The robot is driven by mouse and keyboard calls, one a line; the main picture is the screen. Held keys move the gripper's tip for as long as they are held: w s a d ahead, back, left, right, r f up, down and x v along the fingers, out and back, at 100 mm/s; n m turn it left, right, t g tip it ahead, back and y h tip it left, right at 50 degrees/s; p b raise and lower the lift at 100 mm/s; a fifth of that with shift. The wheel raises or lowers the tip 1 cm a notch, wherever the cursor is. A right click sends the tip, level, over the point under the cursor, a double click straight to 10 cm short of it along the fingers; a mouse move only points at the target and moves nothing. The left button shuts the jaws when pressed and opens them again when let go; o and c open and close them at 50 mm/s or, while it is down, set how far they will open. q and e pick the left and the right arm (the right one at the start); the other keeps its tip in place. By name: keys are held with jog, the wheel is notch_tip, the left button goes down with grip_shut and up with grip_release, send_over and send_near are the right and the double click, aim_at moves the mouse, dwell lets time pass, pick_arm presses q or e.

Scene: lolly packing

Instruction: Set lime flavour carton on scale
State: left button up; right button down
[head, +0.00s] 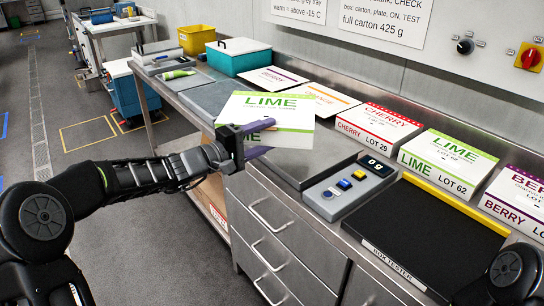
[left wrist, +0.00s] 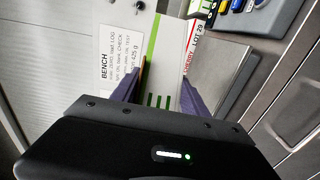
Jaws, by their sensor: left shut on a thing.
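The lime flavour carton (head: 268,106), white with a green stripe and green LIME lettering, is held up at the bench's front side. My left gripper (head: 250,143) is shut on its near edge with purple fingers. In the left wrist view the carton (left wrist: 165,45) lies between the fingers (left wrist: 160,92). The scale's steel plate (head: 284,167) shows partly behind and below the carton. Its grey control box (head: 349,188) has a dark display and blue and yellow buttons. The plate looks bare where it shows. My right gripper is out of the head view.
A cherry carton (head: 380,124), another lime carton (head: 448,162) and a berry carton (head: 515,200) stand along the wall. The black box tester (head: 420,238) lies right of the scale. A teal box (head: 238,58) and yellow bin (head: 196,40) are at the far end.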

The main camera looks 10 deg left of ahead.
pick_arm(q)
notch_tip(320, 180, down, 6)
jog(key=shift+p, duration=0.3)
jog(key=shift+f, duration=0.1)
notch_tip(320, 180, down, 4)
jog(key=shift+r, duration=0.15)
dwell(0.4)
jog(key=shift+f, duration=0.2)
jog(key=o, duration=1.3)
jog(key=shift+o, duration=0.2)
